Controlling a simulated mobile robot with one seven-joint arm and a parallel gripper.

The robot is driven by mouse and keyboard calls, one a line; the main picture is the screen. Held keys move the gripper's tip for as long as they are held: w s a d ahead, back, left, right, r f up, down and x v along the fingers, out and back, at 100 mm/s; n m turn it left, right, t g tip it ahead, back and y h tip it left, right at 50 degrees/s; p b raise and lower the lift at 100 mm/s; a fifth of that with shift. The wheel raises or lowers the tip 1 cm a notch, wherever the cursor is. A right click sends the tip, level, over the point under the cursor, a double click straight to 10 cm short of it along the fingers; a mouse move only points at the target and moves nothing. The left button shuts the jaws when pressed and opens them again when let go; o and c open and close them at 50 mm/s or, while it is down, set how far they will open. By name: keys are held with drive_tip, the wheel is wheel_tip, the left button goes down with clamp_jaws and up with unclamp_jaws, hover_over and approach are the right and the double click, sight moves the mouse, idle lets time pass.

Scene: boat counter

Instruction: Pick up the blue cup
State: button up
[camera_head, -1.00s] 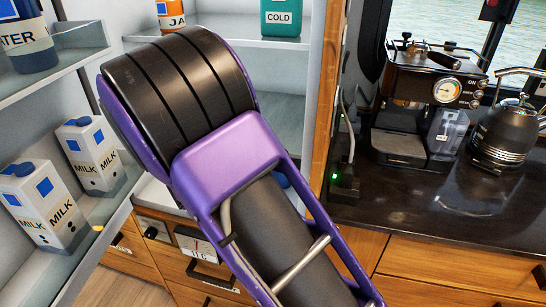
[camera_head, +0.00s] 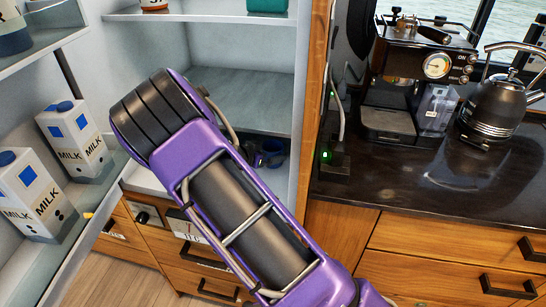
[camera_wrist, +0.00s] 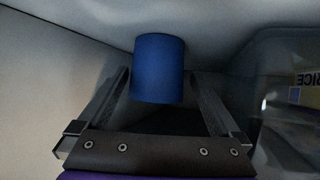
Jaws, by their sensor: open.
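The blue cup (camera_wrist: 159,68) shows in the wrist view, plain and cylinder-shaped, just ahead of my gripper. My gripper (camera_wrist: 158,84) is open, with one finger on each side of the cup. A gap shows between the cup and each finger, so it is not held. The cup's lower end overlaps the space between the fingers; how deep it sits there is hard to tell. In the head view a small dark blue patch (camera_head: 271,148) shows in the white cabinet behind my arm; I cannot tell if it is the cup.
A container with a label reading RICE (camera_wrist: 306,80) stands right of the cup. Cabinet walls are close around the gripper. In the head view, milk cartons (camera_head: 75,140) stand on a left door shelf. A coffee machine (camera_head: 420,70) and kettle (camera_head: 495,105) stand on the dark counter.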

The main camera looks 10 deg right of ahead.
sight(278, 150)
drive_tip(key=x, duration=0.5)
drive_tip(key=shift+s+d+f, duration=0.1)
drive_tip(key=shift+d, duration=0.05)
drive_tip(key=shift+c, duration=0.3)
drive_tip(key=c, duration=1.3)
drive_tip(key=shift+r, duration=0.2)
drive_tip(key=shift+r, duration=0.3)
drive_tip(key=s+a, duration=2.2)
drive_tip(key=shift+s+a+r, duration=0.3)
drive_tip(key=shift+s+a, duration=0.1)
